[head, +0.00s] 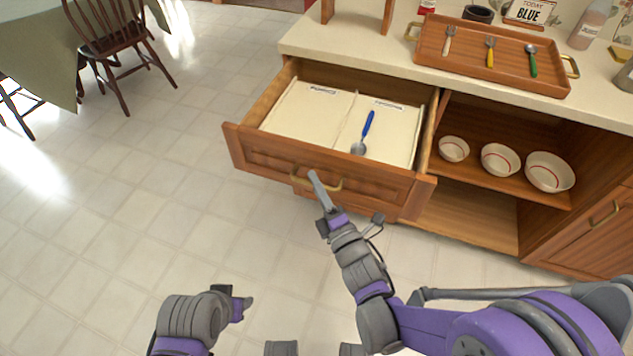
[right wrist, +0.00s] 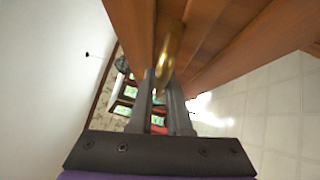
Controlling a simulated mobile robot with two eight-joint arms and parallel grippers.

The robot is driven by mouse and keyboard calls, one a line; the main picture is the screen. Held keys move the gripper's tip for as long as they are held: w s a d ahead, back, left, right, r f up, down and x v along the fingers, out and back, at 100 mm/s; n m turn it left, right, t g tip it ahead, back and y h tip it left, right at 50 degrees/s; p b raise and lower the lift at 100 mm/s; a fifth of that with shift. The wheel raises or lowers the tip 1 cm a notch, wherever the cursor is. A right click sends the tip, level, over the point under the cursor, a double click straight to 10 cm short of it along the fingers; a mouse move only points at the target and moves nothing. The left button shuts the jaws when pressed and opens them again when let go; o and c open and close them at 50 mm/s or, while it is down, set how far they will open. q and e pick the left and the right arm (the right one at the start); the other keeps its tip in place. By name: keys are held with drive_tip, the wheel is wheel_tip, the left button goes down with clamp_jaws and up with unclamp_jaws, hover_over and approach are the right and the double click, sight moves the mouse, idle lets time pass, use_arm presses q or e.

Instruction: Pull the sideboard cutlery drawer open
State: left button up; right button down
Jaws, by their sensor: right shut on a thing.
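The cutlery drawer (head: 320,180) of the wooden sideboard stands pulled well out in the head view. It has a light liner with two labelled sections, and a blue-handled spoon (head: 364,132) lies in the right one. My right gripper (head: 318,182) is at the drawer front, shut on the brass handle (head: 330,187). The handle also shows in the right wrist view (right wrist: 171,52), between the fingers (right wrist: 161,85). My left gripper (head: 241,306) is low in the head view, away from the drawer; its finger gap is not clear.
A wooden tray (head: 430,61) with a fork and other cutlery is on the sideboard top. Bowls (head: 500,159) stand on the open shelf right of the drawer. A chair (head: 110,40) and a covered table (head: 35,45) are far left. The floor left of the drawer is clear.

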drive_tip(key=c, duration=0.9)
unclamp_jaws()
drive_tip(key=v, duration=1)
drive_tip(key=shift+s+d+b, duration=0.2)
drive_tip(key=shift+s+b, duration=0.15)
drive_tip(key=shift+s, duration=0.05)
